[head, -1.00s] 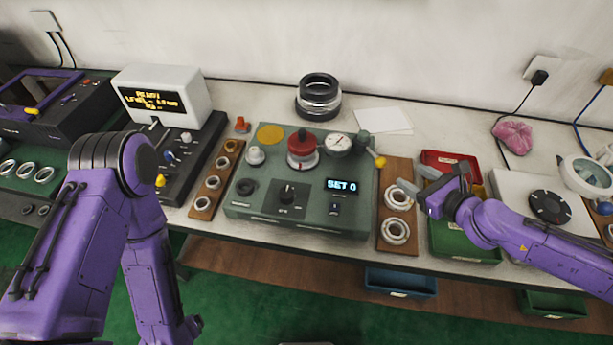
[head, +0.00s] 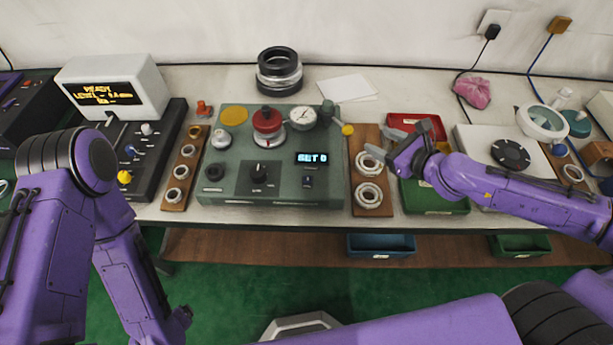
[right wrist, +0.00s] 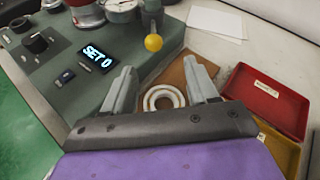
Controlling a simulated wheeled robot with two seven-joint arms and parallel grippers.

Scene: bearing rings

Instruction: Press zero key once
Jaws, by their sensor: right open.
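The green gauge console (head: 225,185) stands mid-bench, with a lit display (head: 311,158) reading "SET 0". Below the display is a small dark blue key (head: 308,182), which I take as the zero key. The key also shows in the right wrist view (right wrist: 66,76), left of the fingers and apart from them. My right gripper (head: 383,144) is open and empty, right of the console near the wooden board with rings. In the right wrist view a pale ring (right wrist: 163,98) shows between its fingers (right wrist: 160,78), apparently below them. My left arm is at left; its gripper is not seen.
A yellow-tipped lever (head: 347,130) sticks out at the console's right rear. Metal rings (head: 369,195) lie on the right board (head: 360,210). Red (head: 437,121) and green (head: 435,202) bins stand beside my right gripper. A white sheet (head: 346,89) lies behind.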

